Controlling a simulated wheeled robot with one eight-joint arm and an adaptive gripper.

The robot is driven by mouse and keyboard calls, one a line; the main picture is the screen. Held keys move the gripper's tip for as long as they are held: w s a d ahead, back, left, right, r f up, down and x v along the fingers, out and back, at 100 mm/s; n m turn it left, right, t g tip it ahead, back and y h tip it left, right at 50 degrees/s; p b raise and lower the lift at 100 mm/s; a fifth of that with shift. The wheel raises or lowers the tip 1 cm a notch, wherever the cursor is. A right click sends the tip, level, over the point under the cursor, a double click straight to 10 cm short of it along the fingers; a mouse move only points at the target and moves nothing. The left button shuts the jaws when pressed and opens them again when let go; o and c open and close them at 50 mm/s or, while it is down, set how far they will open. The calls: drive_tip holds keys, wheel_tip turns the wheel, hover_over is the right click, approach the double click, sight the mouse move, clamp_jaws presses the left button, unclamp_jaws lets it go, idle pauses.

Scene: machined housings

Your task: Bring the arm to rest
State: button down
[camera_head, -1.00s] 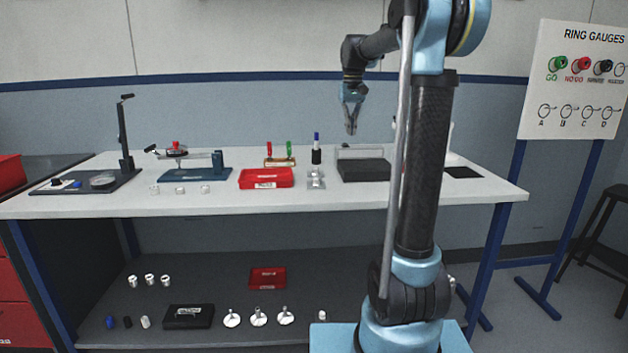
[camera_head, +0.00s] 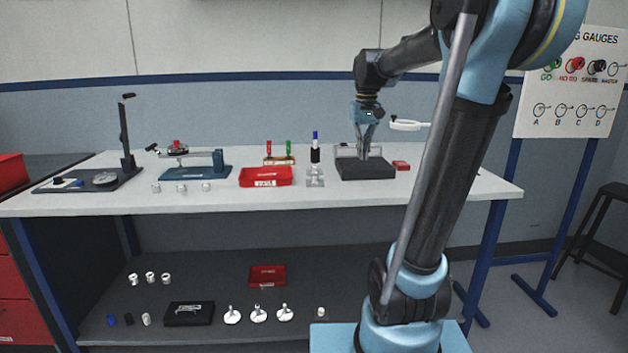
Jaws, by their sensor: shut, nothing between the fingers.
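My gripper (camera_head: 364,156) hangs from the wrist of my arm, pointing down. Its fingers are together with nothing between them. The fingertips show in front of or just above the dark block (camera_head: 372,170) on the bench; I cannot tell whether they touch it. My arm leans to the right, and its links cover part of the right end of the bench.

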drive_tip(key=s+d+f, duration=0.1)
drive_tip(key=s+f, duration=1)
drive_tip(key=s, duration=0.1)
drive_tip(key=s+d+f+t, duration=0.1)
drive_tip(key=s+d+f, duration=0.1)
drive_tip(key=s+f, duration=1)
drive_tip(key=shift+s+d+m+t, duration=0.15)
drive_tip(key=shift+d+m+t, duration=0.1)
drive_tip(key=shift+m+t, duration=0.05)
drive_tip(key=w+a+r+t, duration=0.1)
drive_tip(key=w+a+r, duration=0.1)
drive_tip(key=w+r, duration=0.9)
drive_tip(key=w+a+r+t, duration=0.2)
drive_tip(key=w+r, duration=1)
drive_tip(key=w, duration=0.8)
drive_tip(key=w+a+r+t, duration=0.1)
drive_tip(key=w+a+r, duration=0.1)
drive_tip(key=w+r, duration=0.9)
drive_tip(key=w, duration=0.5)
drive_tip(key=shift+w+r+n+y, duration=0.3)
drive_tip(key=shift+n, duration=0.1)
